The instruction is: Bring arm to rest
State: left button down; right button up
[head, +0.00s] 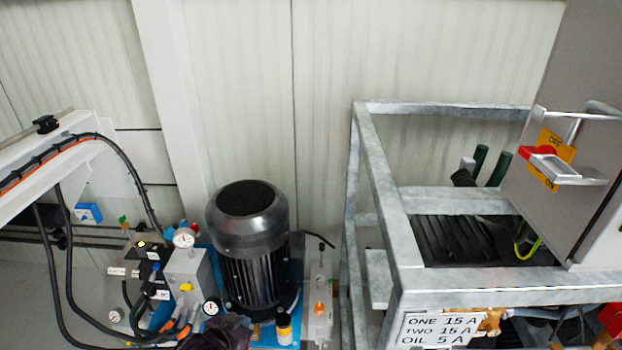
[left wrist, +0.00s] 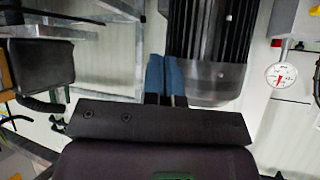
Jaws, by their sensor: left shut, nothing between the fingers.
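My left gripper (left wrist: 165,78) shows in the left wrist view with its two blue-tipped fingers together and nothing between them. In the head view a dark part of my left gripper (head: 216,333) shows at the bottom edge, in front of the black motor (head: 247,240); its fingertips are hard to make out there. The motor's finned body also shows in the left wrist view (left wrist: 208,45), behind and to the right of the fingers. I cannot tell whether the fingers touch it. My right gripper is in neither view.
A galvanized frame (head: 379,190) stands to the right, with a grey cabinet (head: 560,120) bearing a red switch (head: 538,152). Left of the motor are gauges (head: 184,238), valves and hanging black hoses (head: 66,290). A pale panelled wall (head: 240,90) closes the back.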

pick_arm(q)
jog(key=s+a+r+n+t+y, duration=0.1)
jog(key=s+a+r, duration=0.15)
jog(key=s, duration=0.35)
jog(key=s+a+r+n+t+y+p, duration=0.1)
jog(key=s+a, duration=0.2)
jog(key=s, duration=0.3)
jog(key=s+a+r+n+y, duration=0.1)
jog(key=s+a+r, duration=0.15)
jog(key=s, duration=0.35)
jog(key=s+a+f+n+g+y, duration=0.1)
jog(key=s+a+f, duration=0.2)
jog(key=s, duration=0.4)
jog(key=shift+s+f, duration=0.35)
jog(key=shift+f, duration=0.1)
